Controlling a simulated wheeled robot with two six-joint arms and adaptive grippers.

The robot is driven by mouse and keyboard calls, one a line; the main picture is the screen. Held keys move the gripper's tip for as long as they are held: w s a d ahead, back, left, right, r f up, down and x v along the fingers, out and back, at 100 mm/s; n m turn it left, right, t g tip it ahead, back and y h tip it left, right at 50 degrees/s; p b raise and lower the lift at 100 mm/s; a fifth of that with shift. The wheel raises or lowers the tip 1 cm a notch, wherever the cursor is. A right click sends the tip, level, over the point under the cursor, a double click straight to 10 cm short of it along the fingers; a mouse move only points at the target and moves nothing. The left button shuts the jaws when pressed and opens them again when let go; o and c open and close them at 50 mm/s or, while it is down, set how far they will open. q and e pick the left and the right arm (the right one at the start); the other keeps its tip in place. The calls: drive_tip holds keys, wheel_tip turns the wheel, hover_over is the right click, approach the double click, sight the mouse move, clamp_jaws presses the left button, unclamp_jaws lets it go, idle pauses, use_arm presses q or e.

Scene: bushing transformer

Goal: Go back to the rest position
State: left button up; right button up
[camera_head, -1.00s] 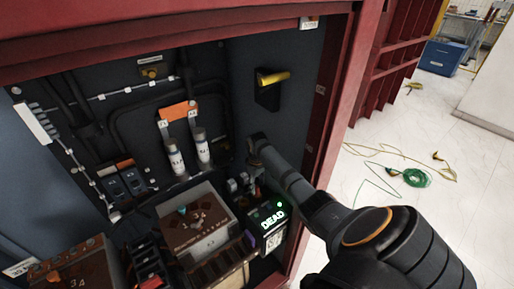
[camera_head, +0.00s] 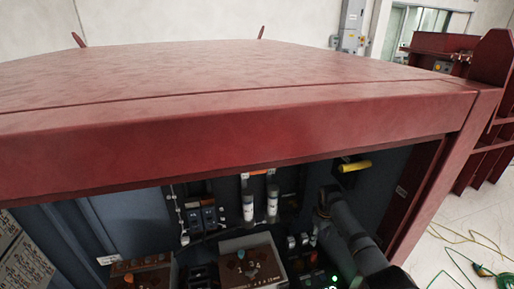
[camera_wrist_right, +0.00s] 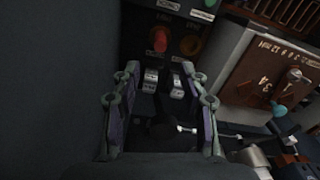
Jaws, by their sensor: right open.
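My right arm (camera_head: 345,225) reaches into the red cabinet from the lower right in the head view. In the right wrist view my right gripper (camera_wrist_right: 162,112) is open, its two fingers apart with nothing held between them. Beyond the fingertips are a dark panel with a red button (camera_wrist_right: 160,40), a yellow button (camera_wrist_right: 190,45) and two small pale switches. In the head view the fingers are too small and dark to make out. My left gripper shows in neither view.
The red cabinet's top and front beam (camera_head: 230,125) overhang the opening. A yellow handle (camera_head: 354,166) is on the inner wall above my arm. White cylinders (camera_head: 248,207) and a brown terminal block (camera_head: 250,268) stand inside. Green cable (camera_head: 490,275) lies on the floor at right.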

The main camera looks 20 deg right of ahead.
drive_tip(key=s+a+f+n+t, duration=0.1)
drive_tip(key=s+a+f, duration=0.2)
drive_tip(key=s+a, duration=0.7)
drive_tip(key=s+a+r+m+t, duration=0.1)
drive_tip(key=s+a+r+t, duration=0.2)
drive_tip(key=s+a+r, duration=0.75)
wheel_tip(320, 180, down, 32)
drive_tip(key=s+d+g+h+b, duration=0.1)
drive_tip(key=s+d+g+b, duration=0.15)
drive_tip(key=b, duration=0.25)
drive_tip(key=s+d+f+m+b, duration=0.1)
drive_tip(key=s+f+b, duration=0.2)
drive_tip(key=s+f, duration=1.6)
drive_tip(key=shift+f+b, duration=0.3)
drive_tip(key=shift+f, duration=0.3)
